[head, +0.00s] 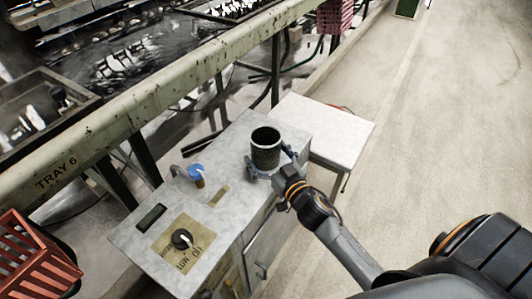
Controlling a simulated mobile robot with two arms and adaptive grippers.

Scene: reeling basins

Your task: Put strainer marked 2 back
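A dark mesh cylinder, which looks like the strainer (266,155), stands upright with its open end up at the right side of the grey control cabinet top (232,150). No number 2 can be read on it. My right gripper (270,163) comes from the lower right, low around the strainer, with one finger on each side. Whether the fingers press on it or stand slightly apart cannot be told. The strainer's underside is hidden. My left gripper is not in view.
A pale side table (325,128) beside the cabinet is empty. A blue-topped item (196,173) and a black knob (182,239) are on the cabinet. A rail marked TRAY 6 (120,125) runs behind. A red crate (35,260) is at lower left. The floor at right is clear.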

